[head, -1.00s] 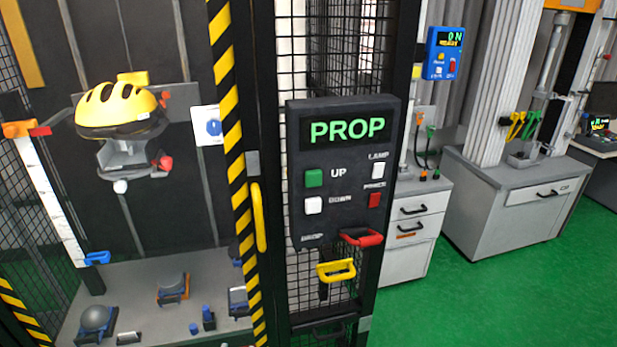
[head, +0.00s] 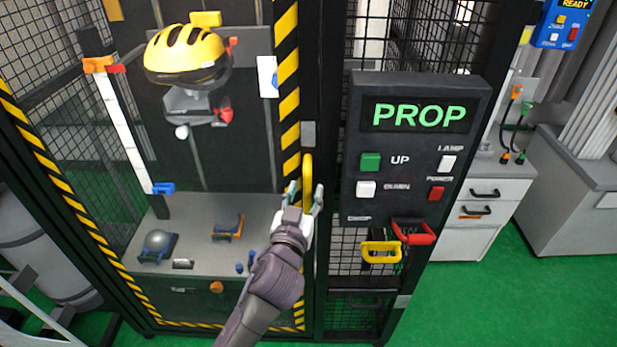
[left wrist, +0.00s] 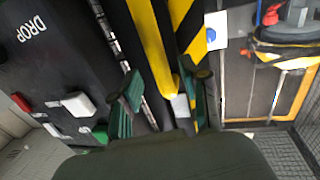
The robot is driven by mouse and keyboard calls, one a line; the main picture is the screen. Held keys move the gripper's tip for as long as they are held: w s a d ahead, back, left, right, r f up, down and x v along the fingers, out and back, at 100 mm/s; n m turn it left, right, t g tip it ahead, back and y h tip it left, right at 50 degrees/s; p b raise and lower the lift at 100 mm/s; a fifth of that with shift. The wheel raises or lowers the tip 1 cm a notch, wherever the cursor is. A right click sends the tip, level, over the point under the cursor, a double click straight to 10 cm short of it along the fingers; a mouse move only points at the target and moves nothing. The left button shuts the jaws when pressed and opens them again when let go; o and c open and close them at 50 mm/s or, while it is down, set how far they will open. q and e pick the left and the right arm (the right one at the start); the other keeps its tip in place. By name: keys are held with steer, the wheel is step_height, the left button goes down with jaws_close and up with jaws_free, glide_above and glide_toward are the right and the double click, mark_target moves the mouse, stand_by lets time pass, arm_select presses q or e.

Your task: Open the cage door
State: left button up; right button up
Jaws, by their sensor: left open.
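The cage door, edged with a yellow-black striped frame (head: 287,85), stands shut against the dark post at its right. Its yellow upright handle (head: 307,170) is on that right edge. My left gripper (head: 305,193) is open at the lower part of the handle, one finger on each side of it. In the left wrist view the yellow handle (left wrist: 152,45) runs down between the two open fingers (left wrist: 165,100); I cannot tell whether they touch it. My right gripper is not in view.
A control panel (head: 415,148) reading PROP is mounted right of the handle, with a yellow pull (head: 380,252) and a red pull (head: 413,233) below. Inside the cage hangs a yellow helmet (head: 185,53). Green floor (head: 470,310) is clear at the right.

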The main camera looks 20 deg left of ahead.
mark_target(306, 188)
arm_select(q)
steer(key=shift+w+a, duration=0.2)
steer(key=shift+w, duration=1.35)
steer(key=shift+s, duration=0.1)
jaws_close()
